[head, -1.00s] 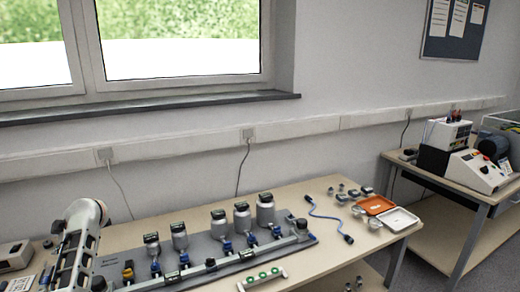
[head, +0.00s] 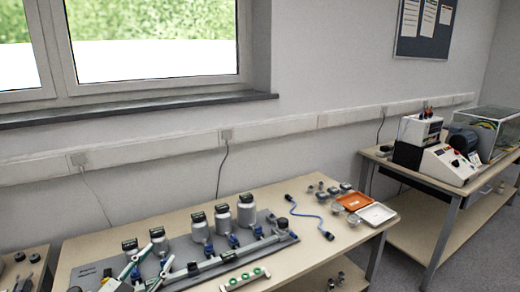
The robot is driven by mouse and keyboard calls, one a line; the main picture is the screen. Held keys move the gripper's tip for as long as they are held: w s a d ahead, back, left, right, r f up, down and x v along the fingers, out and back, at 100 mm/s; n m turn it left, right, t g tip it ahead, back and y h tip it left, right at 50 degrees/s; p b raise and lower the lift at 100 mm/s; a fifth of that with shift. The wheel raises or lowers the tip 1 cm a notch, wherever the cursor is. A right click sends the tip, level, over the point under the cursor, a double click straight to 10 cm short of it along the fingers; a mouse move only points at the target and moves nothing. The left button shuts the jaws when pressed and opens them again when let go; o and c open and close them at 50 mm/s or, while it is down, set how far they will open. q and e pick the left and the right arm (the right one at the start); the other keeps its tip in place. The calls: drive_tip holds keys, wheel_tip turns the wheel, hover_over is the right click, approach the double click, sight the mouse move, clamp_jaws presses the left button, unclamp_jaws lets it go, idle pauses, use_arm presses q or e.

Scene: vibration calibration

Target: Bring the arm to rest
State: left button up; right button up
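My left gripper (head: 158,256) shows at the bottom left of the head view. Its two pale fingers with dark and green parts stand apart with a gap between them, and I see nothing held in it. It is in front of the left part of the grey rig plate (head: 92,273) and hides some of it. How high it is above the plate I cannot tell. The rest of my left arm is mostly below the picture. My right gripper is not in view.
Several grey canisters (head: 246,212) with blue fittings stand along the plate. A green-dotted bar (head: 245,279), a blue cable (head: 308,215), an orange tray (head: 352,201) and a white tray (head: 376,214) lie on the bench. A second bench (head: 405,170) at right holds instruments.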

use_arm(q)
drive_tip(key=s+d+f+m+g, duration=0.2)
drive_tip(key=s+f+g, duration=0.2)
drive_tip(key=s+f, duration=0.4)
drive_tip(key=s+a+f+n+g+y, duration=0.1)
drive_tip(key=s+a+f+g+y, duration=0.3)
drive_tip(key=s, duration=0.5)
drive_tip(key=s+a+f+n+g+y, duration=0.1)
drive_tip(key=s+a+f+g+y, duration=0.3)
drive_tip(key=s, duration=0.5)
drive_tip(key=w+d+f+n+t+h, duration=0.2)
drive_tip(key=d+f+t+h, duration=0.3)
drive_tip(key=d+f, duration=0.8)
drive_tip(key=shift+d+f+h, duration=0.2)
drive_tip(key=shift+d+h, duration=0.55)
drive_tip(key=shift+h, duration=0.45)
